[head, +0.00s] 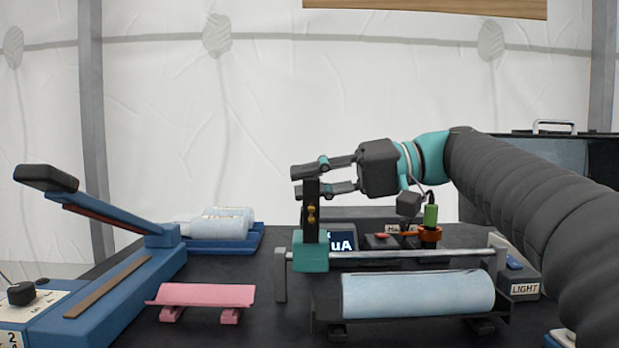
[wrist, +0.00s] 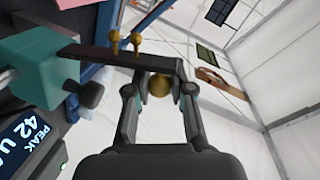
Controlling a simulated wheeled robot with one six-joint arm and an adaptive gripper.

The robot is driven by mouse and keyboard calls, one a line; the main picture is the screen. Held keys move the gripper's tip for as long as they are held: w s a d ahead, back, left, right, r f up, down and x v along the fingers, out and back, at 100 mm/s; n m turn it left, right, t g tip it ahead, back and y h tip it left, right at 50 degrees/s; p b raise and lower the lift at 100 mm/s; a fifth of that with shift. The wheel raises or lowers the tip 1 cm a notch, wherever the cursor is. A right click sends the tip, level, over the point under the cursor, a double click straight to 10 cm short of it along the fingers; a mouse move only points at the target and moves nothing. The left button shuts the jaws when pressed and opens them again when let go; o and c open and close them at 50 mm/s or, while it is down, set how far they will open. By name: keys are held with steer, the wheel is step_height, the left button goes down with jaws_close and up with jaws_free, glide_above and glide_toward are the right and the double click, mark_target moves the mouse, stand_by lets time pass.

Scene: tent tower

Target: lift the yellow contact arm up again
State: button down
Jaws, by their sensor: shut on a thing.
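No clearly yellow arm shows. A dark upright bar (head: 311,212) with small brass knobs stands on a teal block (head: 311,257) on a metal rail. In the wrist view the bar (wrist: 95,55) runs from the teal block (wrist: 45,70) toward my gripper, with two brass pins on one side and a brass ball (wrist: 160,86) near its end. My gripper (head: 304,181) is at the bar's top, its fingers pointing left. In the wrist view my gripper (wrist: 160,92) has a finger on each side of the ball and is shut on it. The exact contact is small and partly hidden.
A pale blue roll (head: 418,294) lies in a cradle in front of the rail (head: 400,255). A meter display (head: 341,243) stands behind. A pink sheet (head: 205,295), a blue lever device (head: 125,290) and a blue tray (head: 248,245) are left. A LIGHT box (head: 525,289) is right.

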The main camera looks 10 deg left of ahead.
steer(key=shift+w, duration=0.25)
steer(key=c, duration=1)
jaws_free()
steer(key=v, duration=1.2)
